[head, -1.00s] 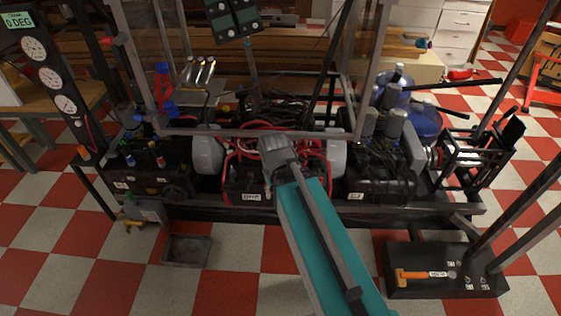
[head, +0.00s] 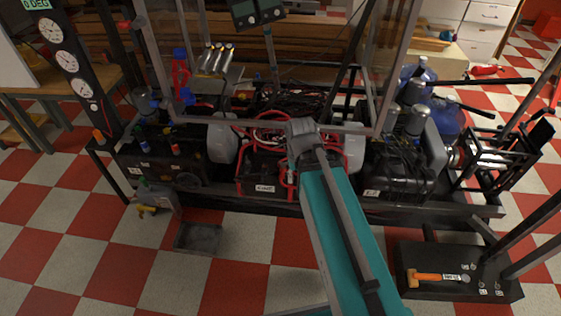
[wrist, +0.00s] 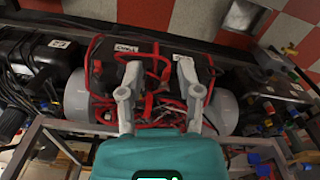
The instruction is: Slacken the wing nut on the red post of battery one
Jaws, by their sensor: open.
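My gripper (head: 300,130) is open and empty, above the middle of the black machine frame. In the wrist view its two grey fingers (wrist: 160,72) are spread apart over a black box (wrist: 112,62) with red tubing or cables. That box also shows in the head view (head: 258,175), with a white label too small to read. A black box at the left (head: 165,168) carries small red and blue caps and shows at the right of the wrist view (wrist: 278,86). I cannot tell which box is battery one. The wing nut and red post cannot be made out.
Clear panels in grey frames (head: 270,60) stand around the machine. A grey tray (head: 198,238) lies on the chequered floor in front.

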